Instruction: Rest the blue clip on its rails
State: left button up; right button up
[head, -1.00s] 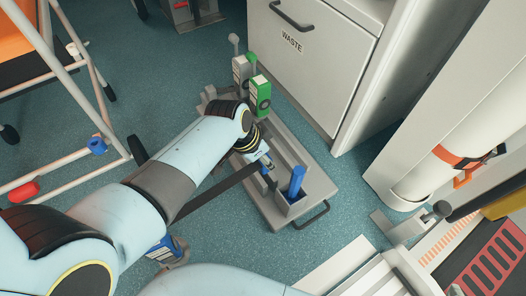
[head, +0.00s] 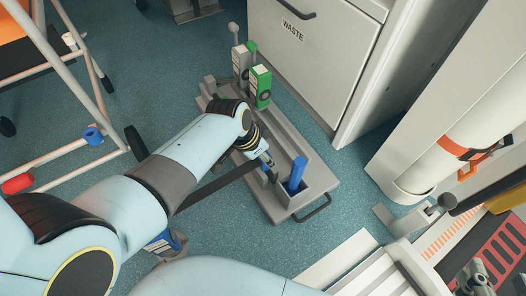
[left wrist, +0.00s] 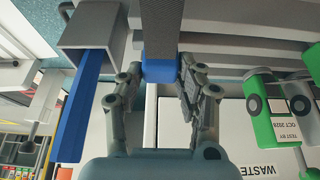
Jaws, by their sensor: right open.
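My left gripper (head: 266,163) is over the grey trolley, just left of an upright blue bar (head: 297,176). In the left wrist view its two fingers (left wrist: 160,82) are shut on the blue clip (left wrist: 160,69). A dark strap (head: 215,187) runs from the clip down-left to a blue and grey fitting (head: 162,243); it also shows in the left wrist view (left wrist: 160,25). Grey rails (left wrist: 235,18) lie close behind the clip; I cannot tell whether it touches them. My right gripper (head: 477,276) is partly in view at the bottom right, open.
The blue bar stands in a square grey socket (left wrist: 88,25) beside the gripper. Green and grey boxes (head: 260,88) stand at the trolley's far end. A WASTE cabinet (head: 310,65) is behind. A white tubular frame (head: 70,150) stands left.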

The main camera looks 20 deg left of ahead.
pick_arm(q)
jog(key=o, duration=0.4)
jog(key=shift+o, duration=0.2)
jog(key=shift+r, duration=0.1)
jog(key=v, duration=1.2)
